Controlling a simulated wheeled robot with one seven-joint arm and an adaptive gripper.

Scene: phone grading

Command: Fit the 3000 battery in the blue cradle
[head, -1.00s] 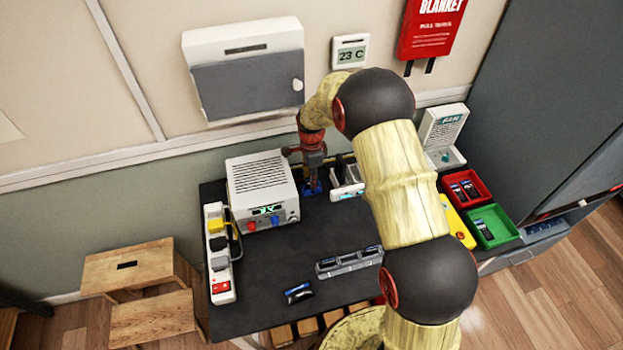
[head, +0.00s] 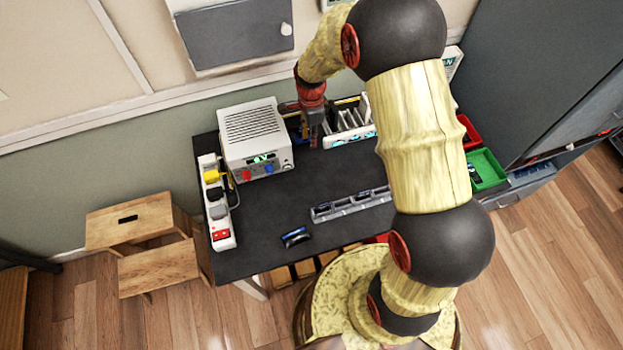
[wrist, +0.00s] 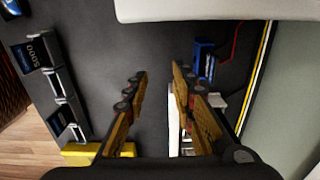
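The blue cradle (wrist: 205,60) stands beyond the right finger in the wrist view, with a red lead beside it. In the head view it is mostly hidden by my arm and gripper. I cannot tell whether it holds a battery. My gripper (wrist: 158,80) is open, with nothing between its fingers; in the head view (head: 313,142) it is low over the back of the table. A battery marked 5000 (wrist: 38,53) sits in the grey rack (wrist: 62,88). A loose battery (head: 295,237) lies near the front edge, its label unreadable. I cannot identify the 3000 battery.
A white power supply (head: 253,138) stands left of my gripper. A power strip (head: 217,202) lies along the left edge. A white slotted holder (head: 350,125) is to the right. Green (head: 487,167) and red (head: 467,131) bins are farther right.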

